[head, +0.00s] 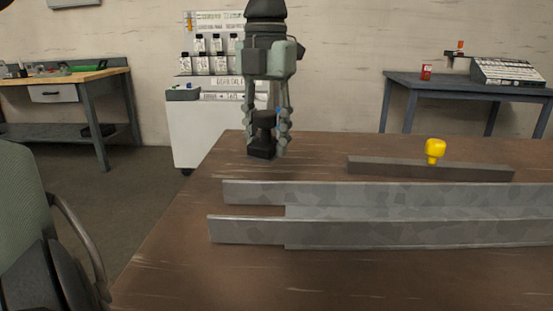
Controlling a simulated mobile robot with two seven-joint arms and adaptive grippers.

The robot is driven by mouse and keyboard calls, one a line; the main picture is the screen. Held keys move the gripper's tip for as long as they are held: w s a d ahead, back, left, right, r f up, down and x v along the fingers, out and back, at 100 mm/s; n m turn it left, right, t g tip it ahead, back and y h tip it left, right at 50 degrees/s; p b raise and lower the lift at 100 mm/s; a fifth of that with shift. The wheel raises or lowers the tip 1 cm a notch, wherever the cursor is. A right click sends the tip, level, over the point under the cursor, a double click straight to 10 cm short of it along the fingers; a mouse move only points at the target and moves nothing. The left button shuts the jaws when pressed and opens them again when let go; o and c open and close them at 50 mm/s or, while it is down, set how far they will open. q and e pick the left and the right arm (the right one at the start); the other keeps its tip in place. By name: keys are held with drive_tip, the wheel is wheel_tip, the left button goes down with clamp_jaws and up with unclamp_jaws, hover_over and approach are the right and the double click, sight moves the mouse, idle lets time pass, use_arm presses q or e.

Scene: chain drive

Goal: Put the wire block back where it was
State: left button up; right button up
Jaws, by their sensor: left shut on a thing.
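The wire block (262,151) appears as a small black block with a narrower waist and a wider round top, near the far left corner of the wooden table. My left gripper (267,135) points straight down with its fingers on both sides of the block's upper part, shut on it. The block looks upright. I cannot tell whether its base touches the table or hangs just above it. My right gripper is not in view.
Long grey metal rails (400,230) lie across the table (190,270). The table's left front is clear. A white cabinet (200,135) with bottles and two workbenches stand beyond.

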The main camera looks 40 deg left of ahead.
sight(275, 177)
use_arm(q)
drive_tip(key=w+f, duration=0.1)
drive_tip(key=w+a, duration=0.1)
drive_tip(key=w+a+f, duration=0.1)
drive_tip(key=w, duration=0.1)
drive_tip(key=shift+f, duration=0.3)
wheel_tip(275, 177, down, 4)
drive_tip(key=shift+r+p, duration=0.1)
drive_tip(key=shift+p, duration=0.2)
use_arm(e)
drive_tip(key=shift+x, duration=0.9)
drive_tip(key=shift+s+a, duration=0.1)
use_arm(q)
drive_tip(key=o, duration=1.1)
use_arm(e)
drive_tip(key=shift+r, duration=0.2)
